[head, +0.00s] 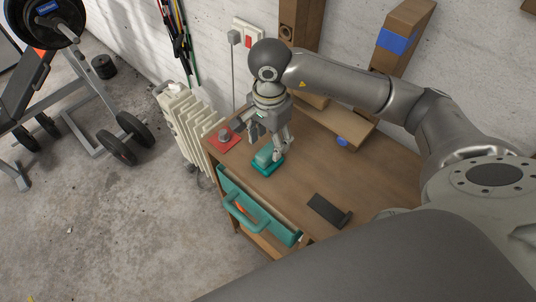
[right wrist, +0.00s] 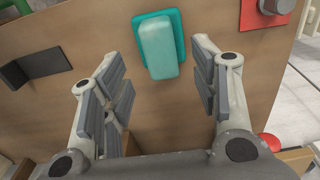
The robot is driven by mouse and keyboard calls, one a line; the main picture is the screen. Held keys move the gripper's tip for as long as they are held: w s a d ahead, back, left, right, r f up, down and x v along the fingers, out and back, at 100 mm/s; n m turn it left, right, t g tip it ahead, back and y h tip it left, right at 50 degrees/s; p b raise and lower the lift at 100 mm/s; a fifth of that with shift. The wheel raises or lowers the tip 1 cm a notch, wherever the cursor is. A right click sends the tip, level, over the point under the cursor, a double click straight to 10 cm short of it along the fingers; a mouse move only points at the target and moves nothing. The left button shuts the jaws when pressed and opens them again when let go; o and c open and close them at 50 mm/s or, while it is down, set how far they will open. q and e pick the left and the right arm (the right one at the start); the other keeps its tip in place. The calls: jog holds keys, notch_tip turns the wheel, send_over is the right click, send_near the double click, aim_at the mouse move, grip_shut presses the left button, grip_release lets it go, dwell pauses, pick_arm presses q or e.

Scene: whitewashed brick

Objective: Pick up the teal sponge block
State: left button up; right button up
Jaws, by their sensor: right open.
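The teal sponge block (head: 264,154) lies on a darker teal tray (head: 268,169) near the left part of the wooden table. In the right wrist view the sponge block (right wrist: 160,48) is a pale rounded block, with the tray's rim (right wrist: 177,22) showing around it. My right gripper (head: 267,144) is above the block, pointing down, and partly covers it in the head view. In the right wrist view its fingers (right wrist: 160,90) are wide apart, with nothing between them; the block lies beyond the fingertips. My left gripper is not in view.
A red mat (head: 232,146) with a grey metal piece (head: 224,135) lies at the table's left end. A black angled holder (head: 325,209) lies to the right. A wooden piece with a blue patch (head: 342,141) is at the back. A teal-fronted drawer (head: 233,196) and a radiator (head: 185,108) are near.

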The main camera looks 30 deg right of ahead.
aim_at(267, 150)
jog(key=f, duration=0.1)
jog(key=f+p, duration=0.1)
jog(key=f, duration=0.1)
jog(key=shift+s+a+f, duration=0.1)
jog(key=shift+a+f, duration=0.1)
jog(key=shift+a, duration=0.05)
jog(key=shift+f+p, duration=0.3)
jog(key=shift+f, duration=0.15)
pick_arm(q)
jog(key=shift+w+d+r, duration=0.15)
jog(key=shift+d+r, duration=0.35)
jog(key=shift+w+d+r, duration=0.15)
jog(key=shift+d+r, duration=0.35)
pick_arm(e)
jog(key=shift+c, duration=1)
jog(key=c, duration=0.9)
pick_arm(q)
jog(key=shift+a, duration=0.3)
pick_arm(e)
jog(key=shift+r, duration=0.1)
